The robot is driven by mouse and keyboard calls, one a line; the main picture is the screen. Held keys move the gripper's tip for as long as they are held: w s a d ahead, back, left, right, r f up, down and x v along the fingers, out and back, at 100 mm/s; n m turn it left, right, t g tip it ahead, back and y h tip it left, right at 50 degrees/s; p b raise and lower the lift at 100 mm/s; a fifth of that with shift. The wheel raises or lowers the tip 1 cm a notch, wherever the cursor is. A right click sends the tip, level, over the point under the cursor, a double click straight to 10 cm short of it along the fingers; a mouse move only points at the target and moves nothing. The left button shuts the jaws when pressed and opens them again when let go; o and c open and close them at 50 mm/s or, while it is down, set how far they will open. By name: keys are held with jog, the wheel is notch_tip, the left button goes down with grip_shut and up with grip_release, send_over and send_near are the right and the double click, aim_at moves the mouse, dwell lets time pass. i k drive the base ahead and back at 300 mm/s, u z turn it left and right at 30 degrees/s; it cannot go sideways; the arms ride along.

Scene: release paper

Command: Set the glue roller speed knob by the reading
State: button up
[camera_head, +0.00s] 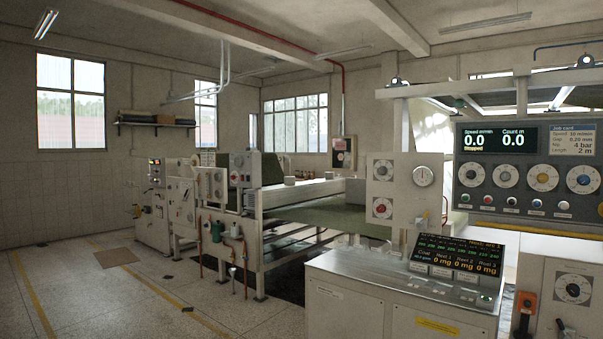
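A job card (577,138) lists speed 10 m/min, gap, nip 4 bar and length 2 m. I cannot tell which knob is the glue roller speed knob. My gripper is not in view.
A steel-topped cabinet (345,268) stands in front of the panel. Another dial (573,288) sits low right. A long coating machine stands behind. The tiled floor (110,305) at left is mostly clear.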

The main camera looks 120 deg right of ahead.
aim_at(541, 178)
jog(key=z, duration=0.3)
jog(key=k, duration=1.05)
jog(key=z, duration=4.85)
jog(key=k, duration=0.6)
jog(key=z, duration=0.45)
jog(key=i, duration=2)
jog(key=u, duration=0.4)
